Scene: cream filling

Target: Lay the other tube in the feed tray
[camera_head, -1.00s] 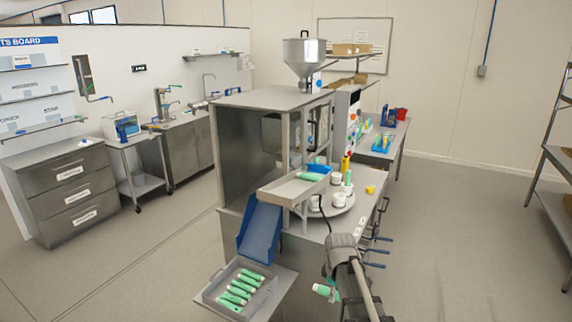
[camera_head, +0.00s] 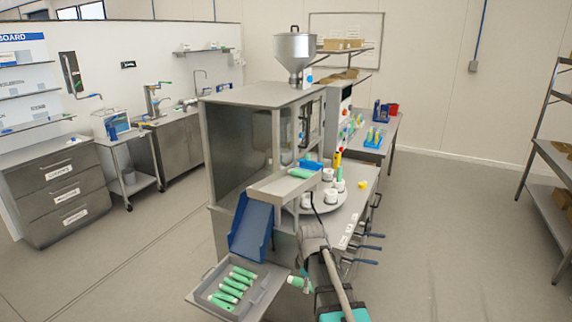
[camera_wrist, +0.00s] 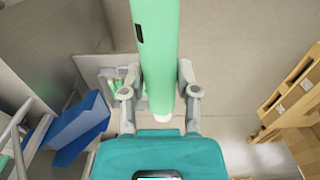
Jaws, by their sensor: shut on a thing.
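The feed tray (camera_head: 268,189) is a sloping grey metal tray on the front of the machine. One green tube (camera_head: 301,172) lies at its upper right end, near a blue part. My gripper (camera_wrist: 158,88) is shut on another green tube (camera_wrist: 156,35) with a white end, which stands upright between the fingers in the wrist view. In the head view this held tube (camera_head: 295,282) is low, in front of the machine and right of the grey crate, below the feed tray and apart from it. My arm hides part of the gripper there.
A grey crate (camera_head: 259,303) with several green tubes stands at the lower left, under a blue chute (camera_head: 250,228). A round table with white cups (camera_head: 327,174) is right of the feed tray. Wooden pallets (camera_wrist: 290,95) show at right in the wrist view.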

